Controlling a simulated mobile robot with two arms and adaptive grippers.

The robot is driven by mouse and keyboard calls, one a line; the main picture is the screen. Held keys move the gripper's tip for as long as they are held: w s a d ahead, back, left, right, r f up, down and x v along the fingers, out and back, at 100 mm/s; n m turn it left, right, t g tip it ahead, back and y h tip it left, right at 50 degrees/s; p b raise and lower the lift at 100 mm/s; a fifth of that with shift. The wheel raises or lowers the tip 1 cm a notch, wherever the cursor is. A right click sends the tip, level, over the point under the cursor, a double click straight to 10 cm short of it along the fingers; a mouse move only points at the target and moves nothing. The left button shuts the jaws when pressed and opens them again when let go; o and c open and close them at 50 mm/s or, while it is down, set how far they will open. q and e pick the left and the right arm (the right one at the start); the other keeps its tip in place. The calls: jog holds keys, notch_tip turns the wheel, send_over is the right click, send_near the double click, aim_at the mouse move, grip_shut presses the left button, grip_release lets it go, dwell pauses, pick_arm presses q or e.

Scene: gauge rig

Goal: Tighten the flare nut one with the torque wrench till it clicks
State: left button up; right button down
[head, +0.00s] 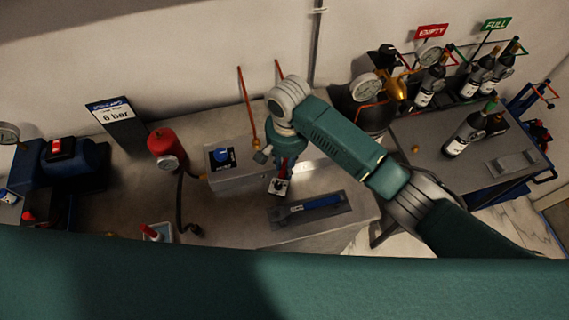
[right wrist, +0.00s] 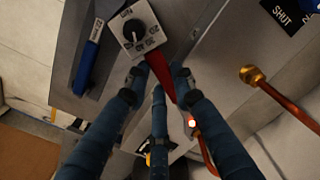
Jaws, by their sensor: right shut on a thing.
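My right gripper (head: 284,168) is shut on a red handle (right wrist: 163,72) with a white dial plate (right wrist: 138,33) at its end, apparently the torque wrench. The plate has a black knob and number marks, and shows in the head view (head: 278,187) above the bench by the tray. A copper pipe (right wrist: 287,103) ends in a brass nut (right wrist: 250,75), right of the fingers and apart from them. A second pipe (right wrist: 206,155) runs close to the right finger, partly hidden. I cannot tell which nut is number one. My left gripper is not in view.
A blue tool (head: 315,203) lies in a grey tray (head: 342,213). A grey box with a blue knob (head: 222,155), a red cylinder with a gauge (head: 165,145) and a hose are left of the gripper. Bottles (head: 463,135) stand on the right table.

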aim_at(287, 185)
jog(key=shift+d+n, duration=0.4)
jog(key=shift+d, duration=0.1)
dwell(0.4)
jog(key=shift+s+a, duration=0.2)
jog(key=shift+s, duration=1.05)
jog(key=shift+s+a, duration=0.15)
jog(key=shift+s, duration=1.1)
jog(key=shift+r, duration=2.3)
